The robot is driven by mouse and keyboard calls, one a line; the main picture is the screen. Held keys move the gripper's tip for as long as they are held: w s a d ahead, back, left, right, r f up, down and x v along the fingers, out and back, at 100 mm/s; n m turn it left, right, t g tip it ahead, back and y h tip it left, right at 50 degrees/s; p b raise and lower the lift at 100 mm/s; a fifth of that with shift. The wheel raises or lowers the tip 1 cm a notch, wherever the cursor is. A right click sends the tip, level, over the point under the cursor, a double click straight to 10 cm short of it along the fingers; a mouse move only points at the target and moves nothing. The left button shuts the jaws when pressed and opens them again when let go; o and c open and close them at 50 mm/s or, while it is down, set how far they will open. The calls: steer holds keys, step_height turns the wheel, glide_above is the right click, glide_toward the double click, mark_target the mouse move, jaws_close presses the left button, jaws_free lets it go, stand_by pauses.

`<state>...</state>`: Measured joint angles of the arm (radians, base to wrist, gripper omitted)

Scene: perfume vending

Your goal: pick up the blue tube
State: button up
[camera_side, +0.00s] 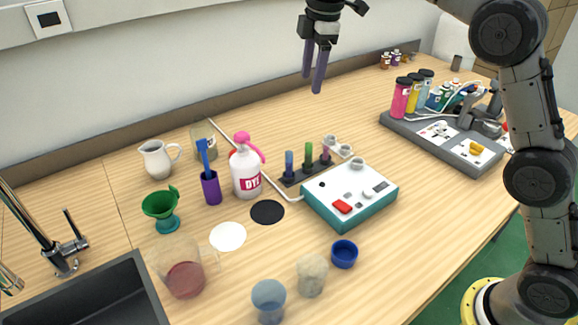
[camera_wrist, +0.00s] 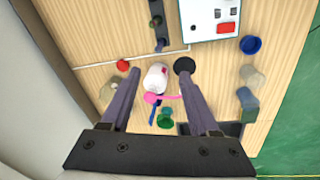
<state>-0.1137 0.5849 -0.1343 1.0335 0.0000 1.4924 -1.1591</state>
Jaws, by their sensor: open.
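The blue tube (camera_side: 289,163) stands upright at the left end of a dark rack (camera_side: 292,180), beside a green tube (camera_side: 308,154) and a purple-pink tube (camera_side: 325,155). In the wrist view the rack (camera_wrist: 157,27) shows at the top. The blue tube is seen from above near the rack's lower end, too small to make out clearly. My gripper (camera_side: 312,84) is open and empty, high above the table and above the rack in the side view. In the wrist view its two fingers (camera_wrist: 160,73) are spread, with the white bottle between them.
A white bottle with a pink pump (camera_side: 247,172) stands left of the rack. A white-and-teal device (camera_side: 350,195) sits close in front of it on the right. Small white cups (camera_side: 337,146) are behind the rack. A purple holder (camera_side: 211,188) and green funnel (camera_side: 161,207) stand further left.

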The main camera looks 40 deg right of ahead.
steer(key=g, duration=0.1)
glide_above(289, 163)
step_height(289, 163, down, 10)
steer(key=r, duration=0.1)
steer(key=shift+g, duration=0.4)
steer(key=f, duration=1.1)
steer(key=shift+w+d+f, duration=0.15)
steer(key=shift+w+d, duration=0.05)
steer(key=shift+w, duration=0.2)
steer(key=shift+d+f, duration=0.1)
steer(key=shift+f, duration=2.85)
jaws_close()
